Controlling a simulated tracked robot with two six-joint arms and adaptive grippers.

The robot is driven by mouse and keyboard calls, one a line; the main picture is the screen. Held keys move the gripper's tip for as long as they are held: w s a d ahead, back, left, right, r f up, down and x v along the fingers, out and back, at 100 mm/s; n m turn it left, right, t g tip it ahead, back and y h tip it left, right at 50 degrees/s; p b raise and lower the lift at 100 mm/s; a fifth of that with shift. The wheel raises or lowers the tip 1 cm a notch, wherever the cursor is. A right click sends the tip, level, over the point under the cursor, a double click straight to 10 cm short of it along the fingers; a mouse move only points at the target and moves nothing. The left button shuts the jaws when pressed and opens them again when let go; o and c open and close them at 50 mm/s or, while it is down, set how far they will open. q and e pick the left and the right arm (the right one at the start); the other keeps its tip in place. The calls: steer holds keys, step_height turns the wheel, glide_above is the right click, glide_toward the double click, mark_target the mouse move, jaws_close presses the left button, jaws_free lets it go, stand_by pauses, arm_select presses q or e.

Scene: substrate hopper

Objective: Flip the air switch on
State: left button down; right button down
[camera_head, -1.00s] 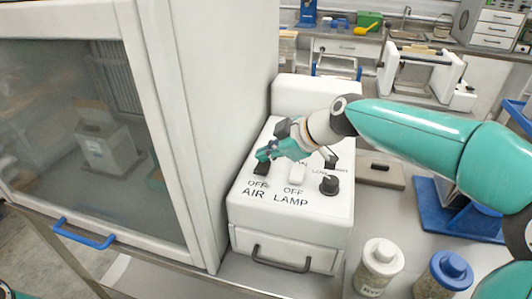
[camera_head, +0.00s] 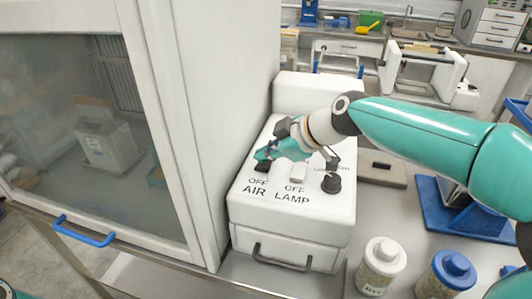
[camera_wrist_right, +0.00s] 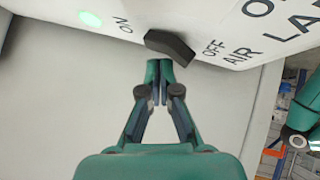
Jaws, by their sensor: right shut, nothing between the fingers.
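The air switch is a small black rocker (camera_head: 262,167) on the sloped top of a white control box (camera_head: 290,226), above the words OFF and AIR. In the right wrist view the black rocker (camera_wrist_right: 171,46) sits between the labels ON and OFF. My right gripper (camera_head: 263,155) is shut and empty, with its fingertips at the rocker. In the right wrist view the gripper's tips (camera_wrist_right: 160,68) are just below the rocker's middle; I cannot tell whether they touch it. Which way the rocker is tipped is unclear. My left gripper is not in view.
A white lamp switch (camera_head: 297,173) and a black knob (camera_head: 331,183) sit right of the air switch. A glass-fronted cabinet (camera_head: 206,120) stands close on the left. A green light (camera_wrist_right: 91,19) shows beyond ON.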

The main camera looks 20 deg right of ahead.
mark_target(265, 164)
steer(key=shift+r, duration=0.1)
step_height(265, 164, up, 5)
steer(key=p, duration=0.3)
steer(key=w+d+b+v, duration=0.1)
steer(key=v, duration=0.8)
steer(key=shift+d+b, duration=0.35)
steer(key=shift+b, duration=0.05)
steer(key=shift+w, duration=0.15)
steer(key=shift+f, duration=0.25)
